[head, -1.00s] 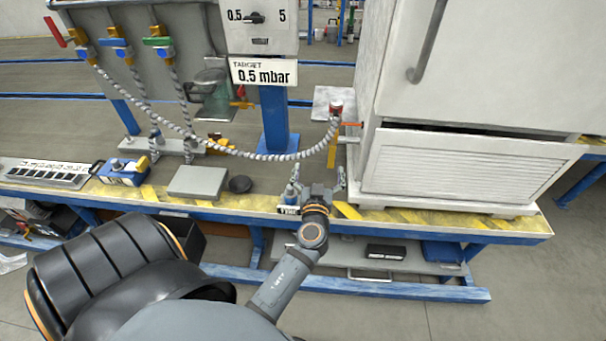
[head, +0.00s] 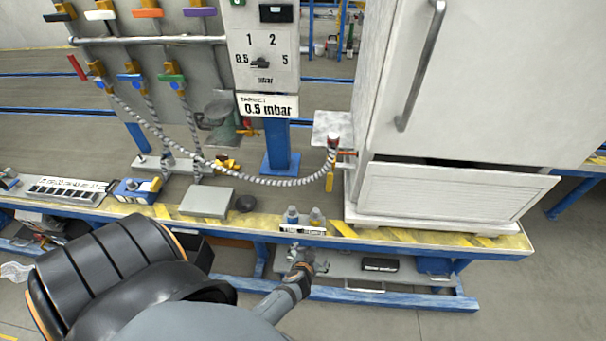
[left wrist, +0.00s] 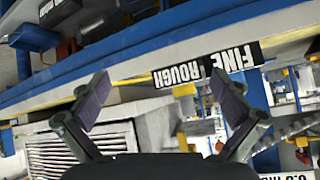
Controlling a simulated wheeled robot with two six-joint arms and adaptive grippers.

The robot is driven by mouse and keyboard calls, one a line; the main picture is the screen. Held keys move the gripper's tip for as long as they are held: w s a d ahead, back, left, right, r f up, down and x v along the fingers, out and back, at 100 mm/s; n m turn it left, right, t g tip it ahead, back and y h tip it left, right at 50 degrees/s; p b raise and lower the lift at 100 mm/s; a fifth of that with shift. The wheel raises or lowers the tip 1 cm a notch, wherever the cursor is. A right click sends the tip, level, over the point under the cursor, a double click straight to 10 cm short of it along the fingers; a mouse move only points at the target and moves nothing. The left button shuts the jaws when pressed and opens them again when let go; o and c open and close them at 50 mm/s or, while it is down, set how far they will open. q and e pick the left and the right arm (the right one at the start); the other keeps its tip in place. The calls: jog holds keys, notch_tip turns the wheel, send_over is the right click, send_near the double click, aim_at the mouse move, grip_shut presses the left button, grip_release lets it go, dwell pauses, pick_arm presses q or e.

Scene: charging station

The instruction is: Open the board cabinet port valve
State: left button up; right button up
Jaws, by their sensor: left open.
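The white cabinet (head: 455,200) stands at the right end of the bench. On its left side is a port with a red fitting (head: 333,141), where the striped hose ends. An orange handle (head: 347,153) sticks out beside it, and a yellow lever (head: 330,181) hangs below; I cannot tell which is the port valve. My left gripper (head: 302,260) is in front of and below the bench edge, under the FINE/ROUGH label, well apart from the port. In the left wrist view its fingers (left wrist: 165,108) are spread and empty. My right gripper is not in view.
The FINE/ROUGH label (head: 302,230) with two small knobs sits at the bench's front edge. The striped hose (head: 270,182) sags across the bench. A grey plate (head: 207,202) and dark round knob (head: 245,203) lie left. A gauge panel (head: 262,60) stands behind.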

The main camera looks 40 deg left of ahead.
pick_arm(q)
jog(key=s+f+g+h+p, duration=0.1)
jog(key=s+f+p, duration=0.1)
jog(key=s, duration=0.3)
jog(key=shift+d+f+m+g, duration=0.2)
jog(key=shift+f+m+g, duration=0.15)
jog(key=shift+f, duration=0.3)
jog(key=shift+s, duration=0.1)
